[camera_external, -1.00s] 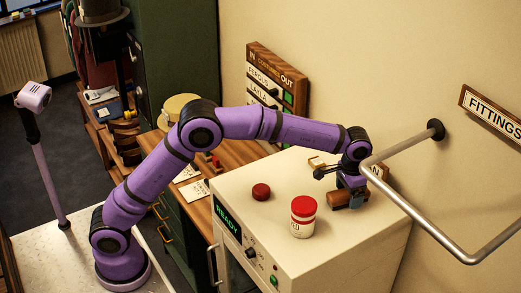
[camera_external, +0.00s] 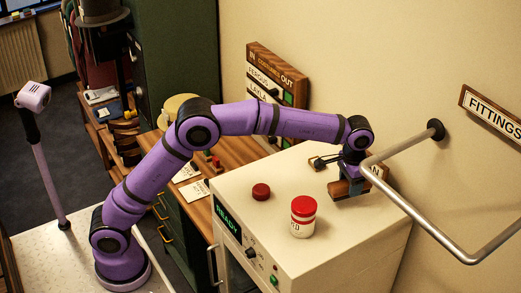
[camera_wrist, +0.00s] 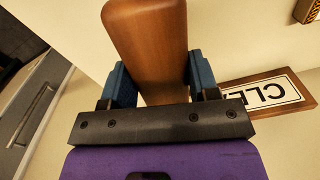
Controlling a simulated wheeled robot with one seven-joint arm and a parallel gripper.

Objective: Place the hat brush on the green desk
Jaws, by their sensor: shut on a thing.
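The hat brush (camera_external: 338,188), a rounded brown wooden block, is at the far right end of the white cabinet top. My gripper (camera_external: 350,182) is shut on it. In the wrist view the brush (camera_wrist: 147,45) sits between the two blue fingers of my gripper (camera_wrist: 162,80) and sticks out ahead of them. Its bristles are hidden. I cannot tell whether the brush is clear of the cabinet top. The green desk (camera_external: 233,156), with a wooden top and green drawers, stands left of the white cabinet, partly behind my arm.
The white cabinet (camera_external: 285,255) carries a red-lidded jar (camera_external: 303,222) and a small red cap (camera_external: 261,192). A metal rail (camera_external: 405,205) juts from the wall close to my gripper. Papers (camera_external: 193,190), small red items and a round tan object (camera_external: 180,106) are on the desk.

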